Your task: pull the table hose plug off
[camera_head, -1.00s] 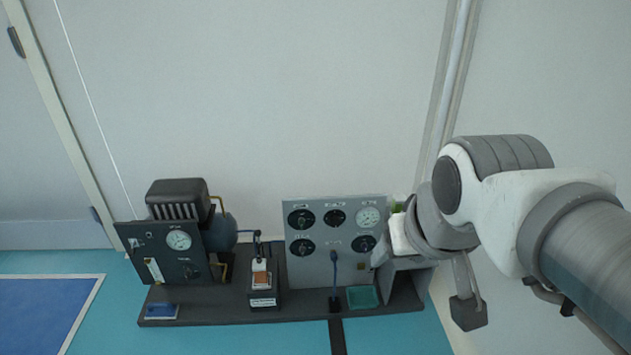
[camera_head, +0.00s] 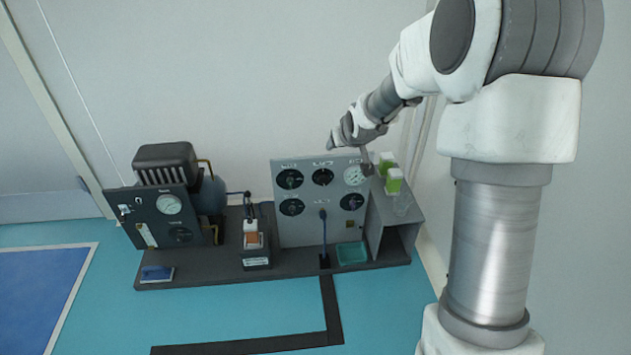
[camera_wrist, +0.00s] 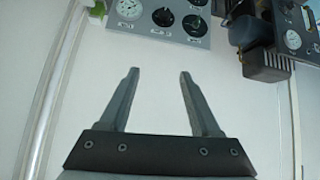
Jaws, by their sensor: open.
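A second short dark blue hose (camera_head: 237,193) runs from the compressor side to a small stand (camera_head: 254,238). I cannot tell for sure which end is the table hose plug. My gripper (camera_wrist: 159,75) is open and empty in the wrist view, with pale wall behind its fingers. In the head view it is up by the panel's top right, apart from both hoses.
A compressor (camera_head: 165,165) with a gauge board stands at the left. Green-topped containers (camera_head: 393,181) stand on a grey box at the right, near my arm. A teal tray (camera_head: 352,253) lies before the panel. The floor in front is clear.

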